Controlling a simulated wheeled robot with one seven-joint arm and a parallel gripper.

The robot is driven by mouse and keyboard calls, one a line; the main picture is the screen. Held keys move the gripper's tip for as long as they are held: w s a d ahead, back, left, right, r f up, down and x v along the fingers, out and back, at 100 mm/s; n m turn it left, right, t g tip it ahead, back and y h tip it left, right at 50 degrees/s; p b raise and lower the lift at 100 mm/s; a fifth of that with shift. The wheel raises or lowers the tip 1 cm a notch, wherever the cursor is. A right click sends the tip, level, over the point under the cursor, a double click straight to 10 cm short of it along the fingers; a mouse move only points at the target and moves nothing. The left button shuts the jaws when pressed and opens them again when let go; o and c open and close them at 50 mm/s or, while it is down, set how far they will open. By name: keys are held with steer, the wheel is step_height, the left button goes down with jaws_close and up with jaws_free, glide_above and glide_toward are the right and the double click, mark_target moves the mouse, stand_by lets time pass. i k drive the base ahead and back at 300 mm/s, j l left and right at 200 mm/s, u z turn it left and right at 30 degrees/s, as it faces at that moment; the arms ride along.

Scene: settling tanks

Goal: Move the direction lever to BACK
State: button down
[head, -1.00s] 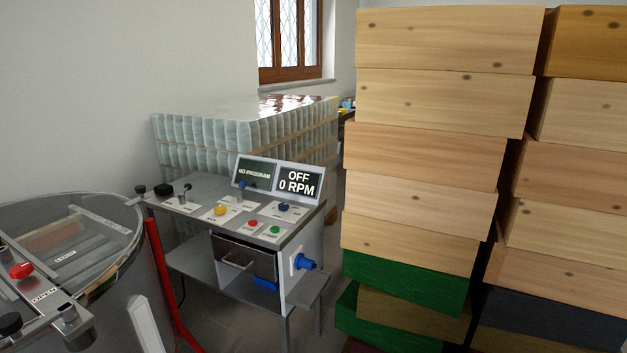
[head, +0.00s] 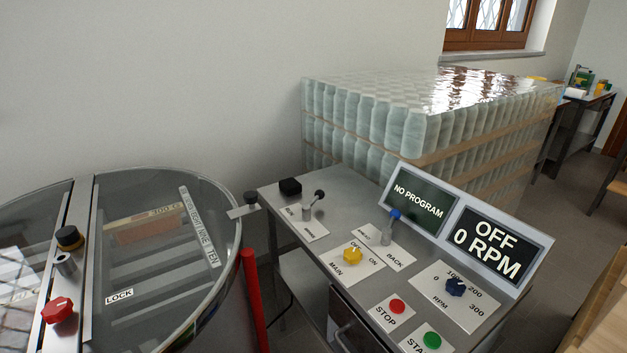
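The direction lever (head: 388,229) has a blue knob on a short metal stem. It rises from a white plate (head: 398,259) on the control table, in the head view right of centre. The plate reads BACK at its right end; the word at its left end is too small to read surely. The knob stands up from the stem's base, leaning slightly right in the picture; I cannot tell which position it is set to. My gripper is not in view, and nothing touches the lever.
The display (head: 487,247) reads OFF, 0 RPM. A lidded drum (head: 214,262) and red post (head: 254,302) stand left.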

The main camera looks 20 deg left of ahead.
mark_target(387, 233)
steer(key=i+l+u, duration=0.15)
steer(key=i+u, duration=0.15)
steer(key=i+l+u, duration=0.35)
steer(key=i, duration=0.15)
steer(key=j, duration=0.1)
